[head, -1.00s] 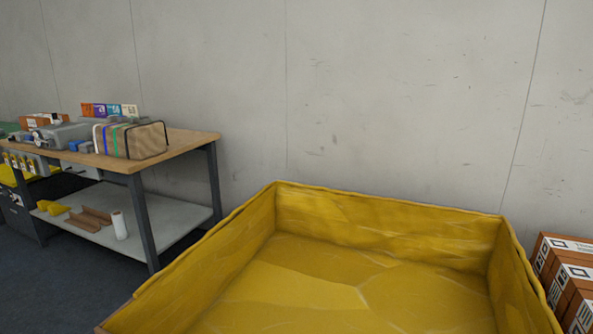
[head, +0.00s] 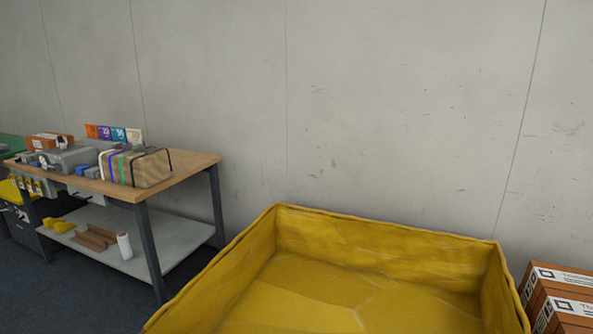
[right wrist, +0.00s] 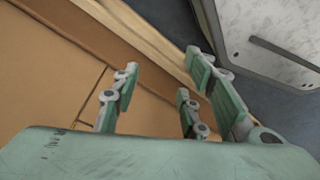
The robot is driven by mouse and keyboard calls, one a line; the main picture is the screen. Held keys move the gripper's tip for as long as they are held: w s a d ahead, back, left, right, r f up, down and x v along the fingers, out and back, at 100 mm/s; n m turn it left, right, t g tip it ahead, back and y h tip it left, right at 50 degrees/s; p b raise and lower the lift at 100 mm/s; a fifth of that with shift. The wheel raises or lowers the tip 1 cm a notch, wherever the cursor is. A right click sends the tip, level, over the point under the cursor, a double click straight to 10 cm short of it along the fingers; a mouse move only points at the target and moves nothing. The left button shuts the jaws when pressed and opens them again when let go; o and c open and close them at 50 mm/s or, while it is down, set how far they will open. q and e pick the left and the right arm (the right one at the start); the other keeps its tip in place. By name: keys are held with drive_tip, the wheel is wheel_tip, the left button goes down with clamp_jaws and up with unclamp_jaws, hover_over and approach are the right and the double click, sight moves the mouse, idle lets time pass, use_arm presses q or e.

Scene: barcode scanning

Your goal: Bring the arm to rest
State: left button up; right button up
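My right gripper (right wrist: 165,100) shows only in the right wrist view. Its green fingers are spread apart with nothing between them. It is over a tan and brown surface (right wrist: 45,65) with a wooden edge (right wrist: 150,38). I cannot tell how far the fingertips are from that surface. My left gripper is not in view. Neither arm shows in the head view.
In the head view, a large yellow-lined bin (head: 385,236) stands in front, looking empty. A workbench (head: 190,171) with packed goods stands left. Brown labelled boxes (head: 560,295) are at right. A pale panel (right wrist: 265,35) and dark floor lie beyond the wooden edge.

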drive_tip(key=s+d+f+p, duration=0.1)
drive_tip(key=s+p, duration=0.3)
drive_tip(key=s, duration=0.3)
drive_tip(key=s+d+f+g+p, duration=0.1)
drive_tip(key=s+p, duration=0.3)
drive_tip(key=s, duration=0.4)
drive_tip(key=shift+d+f, duration=0.35)
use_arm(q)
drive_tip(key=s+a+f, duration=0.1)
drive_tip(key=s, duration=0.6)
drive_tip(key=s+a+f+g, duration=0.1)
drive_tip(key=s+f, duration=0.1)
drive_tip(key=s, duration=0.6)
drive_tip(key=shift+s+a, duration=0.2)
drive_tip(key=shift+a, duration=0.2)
use_arm(e)
drive_tip(key=shift+s+f, duration=0.1)
drive_tip(key=shift+s, duration=0.1)
